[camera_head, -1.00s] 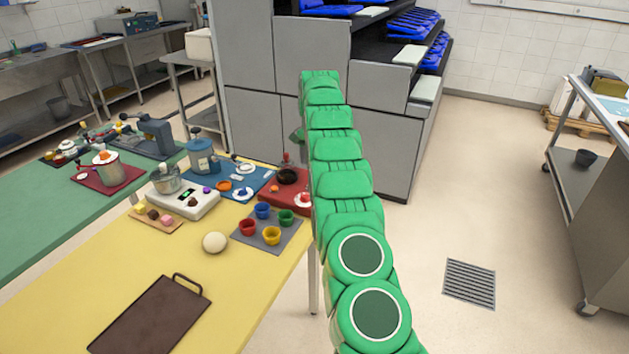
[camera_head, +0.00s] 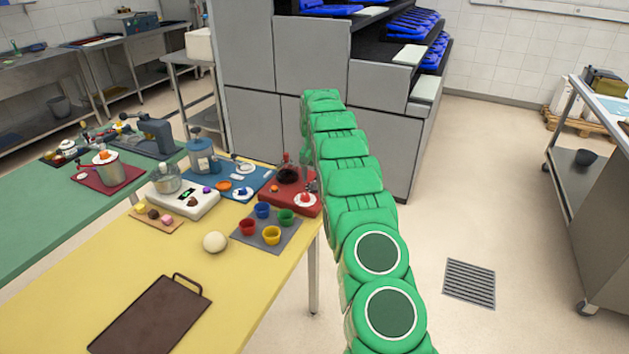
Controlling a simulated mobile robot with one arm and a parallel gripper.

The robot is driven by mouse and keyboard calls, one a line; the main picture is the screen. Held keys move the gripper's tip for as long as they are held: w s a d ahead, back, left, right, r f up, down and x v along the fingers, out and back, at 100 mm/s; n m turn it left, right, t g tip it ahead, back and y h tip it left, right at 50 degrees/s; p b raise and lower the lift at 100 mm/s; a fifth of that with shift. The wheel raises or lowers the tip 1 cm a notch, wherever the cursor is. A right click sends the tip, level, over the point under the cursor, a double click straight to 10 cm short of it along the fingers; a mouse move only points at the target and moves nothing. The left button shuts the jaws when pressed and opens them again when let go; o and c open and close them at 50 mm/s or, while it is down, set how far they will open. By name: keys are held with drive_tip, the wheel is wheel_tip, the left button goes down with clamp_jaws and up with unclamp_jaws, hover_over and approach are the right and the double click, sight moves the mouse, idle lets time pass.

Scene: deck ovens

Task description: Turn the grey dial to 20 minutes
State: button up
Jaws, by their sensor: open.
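I cannot pick out the grey dial for certain, and no minute marks are readable. A small round pale-grey piece (camera_head: 243,168) lies at the back of the blue board. A pale disc with a red knob (camera_head: 305,199) sits on the red board (camera_head: 277,200), beside a dark round pot (camera_head: 288,175). My green arm reaches over the table's right edge.
A grey mat (camera_head: 270,236) with several coloured cups lies in front of the red board. A white scale (camera_head: 185,204), a pale ball (camera_head: 215,242) and a brown tray (camera_head: 150,318) share the yellow table. The floor right of my arm is clear around a drain (camera_head: 469,283).

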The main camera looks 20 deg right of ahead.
drive_tip(key=shift+f, duration=0.75)
drive_tip(key=c, duration=1)
drive_tip(key=shift+n, duration=0.6)
drive_tip(key=o, duration=1)
